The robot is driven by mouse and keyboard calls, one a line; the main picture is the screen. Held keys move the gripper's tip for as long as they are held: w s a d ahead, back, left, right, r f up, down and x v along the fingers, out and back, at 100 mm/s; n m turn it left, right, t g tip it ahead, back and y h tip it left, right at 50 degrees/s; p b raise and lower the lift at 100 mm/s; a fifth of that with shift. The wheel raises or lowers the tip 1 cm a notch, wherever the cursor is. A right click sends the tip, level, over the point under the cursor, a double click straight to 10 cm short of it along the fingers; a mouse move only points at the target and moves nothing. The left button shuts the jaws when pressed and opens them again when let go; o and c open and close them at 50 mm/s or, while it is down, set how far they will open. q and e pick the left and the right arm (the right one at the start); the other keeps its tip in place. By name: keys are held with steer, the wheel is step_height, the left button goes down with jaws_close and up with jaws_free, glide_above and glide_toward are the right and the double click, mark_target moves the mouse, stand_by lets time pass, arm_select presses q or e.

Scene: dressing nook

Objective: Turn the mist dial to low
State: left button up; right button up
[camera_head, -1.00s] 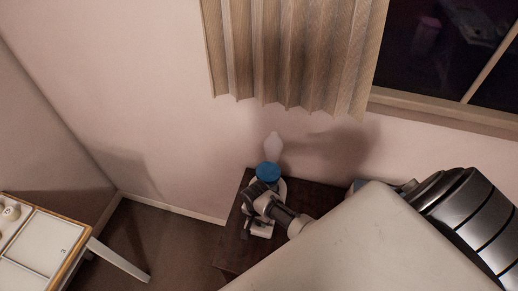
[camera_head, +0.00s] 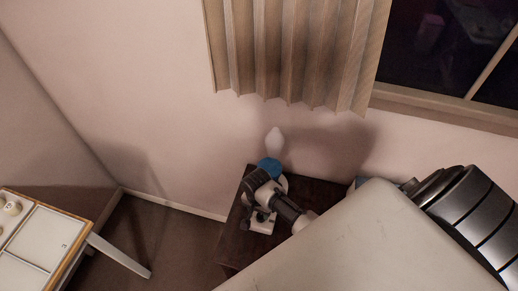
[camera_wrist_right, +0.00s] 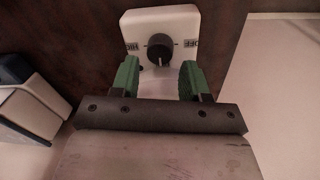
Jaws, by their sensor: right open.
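The mist dial is a dark round knob (camera_wrist_right: 160,49) on a white panel (camera_wrist_right: 161,19) in the right wrist view. Labels beside it, upside down, look like "HIG" at left and "OFF" at right; a low mark is not readable. My right gripper (camera_wrist_right: 159,78) is open, its two green fingers just below the knob in the picture, with the knob's lower part near the gap. Contact cannot be told. In the head view the humidifier (camera_head: 269,167) has a blue top and a white plume, and my right wrist hides much of it. My left gripper is not in view.
The humidifier stands on a dark wooden table (camera_head: 237,245) against the wall. A pleated curtain (camera_head: 290,55) hangs above it, beside a window. A white-topped table with a wooden edge (camera_head: 35,245) is at the lower left. A white and dark object (camera_wrist_right: 30,110) lies left of the gripper.

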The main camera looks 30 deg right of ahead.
mark_target(259, 215)
step_height(259, 215, up, 7)
steer(key=shift+w, duration=0.15)
stand_by(0.6)
